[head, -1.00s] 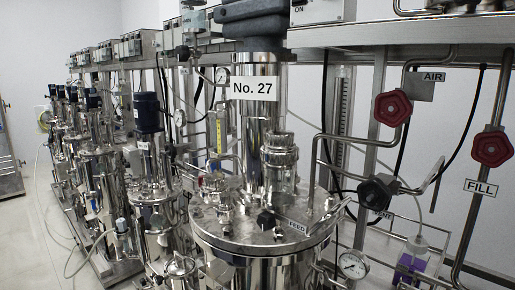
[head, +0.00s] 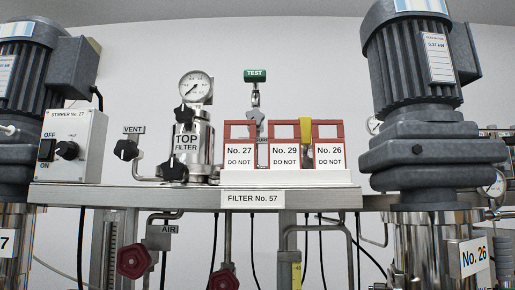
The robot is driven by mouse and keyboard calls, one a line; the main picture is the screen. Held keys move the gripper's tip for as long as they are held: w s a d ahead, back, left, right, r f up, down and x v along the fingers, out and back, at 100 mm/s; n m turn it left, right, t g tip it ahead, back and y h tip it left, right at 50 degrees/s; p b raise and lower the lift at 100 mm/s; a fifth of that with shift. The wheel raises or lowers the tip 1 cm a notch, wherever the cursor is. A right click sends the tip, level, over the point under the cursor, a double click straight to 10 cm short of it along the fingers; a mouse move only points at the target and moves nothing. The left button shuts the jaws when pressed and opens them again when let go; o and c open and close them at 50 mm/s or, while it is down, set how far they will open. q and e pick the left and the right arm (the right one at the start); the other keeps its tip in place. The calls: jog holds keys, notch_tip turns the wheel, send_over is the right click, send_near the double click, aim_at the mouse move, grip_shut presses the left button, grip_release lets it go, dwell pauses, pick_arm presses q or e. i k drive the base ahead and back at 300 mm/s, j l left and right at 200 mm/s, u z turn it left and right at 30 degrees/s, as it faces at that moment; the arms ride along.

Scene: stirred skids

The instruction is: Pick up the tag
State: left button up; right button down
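Three red and white tags stand side by side in a white holder (head: 290,178) on a steel shelf. The left tag reads "No. 27 DO NOT" (head: 239,156), the middle one "No. 29 DO NOT" (head: 285,156), the right one "No. 26 DO NOT" (head: 329,156). Each has a red frame top with an opening. A yellow piece (head: 305,130) shows between the middle and right tags. The lower parts of the tags are hidden by the holder. Neither of my grippers is in view.
The steel shelf edge (head: 130,197) carries a "FILTER No. 57" label (head: 252,198). Left of the tags stand a stirrer switch box (head: 72,145), a vent knob (head: 126,149) and a top filter with a gauge (head: 194,130). Large grey motors (head: 418,120) flank both sides. Red valve handwheels (head: 133,262) hang below.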

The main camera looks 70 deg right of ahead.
aim_at(238, 153)
jog(key=k+j, duration=0.1)
jog(key=k, duration=0.15)
jog(key=z, duration=1.75)
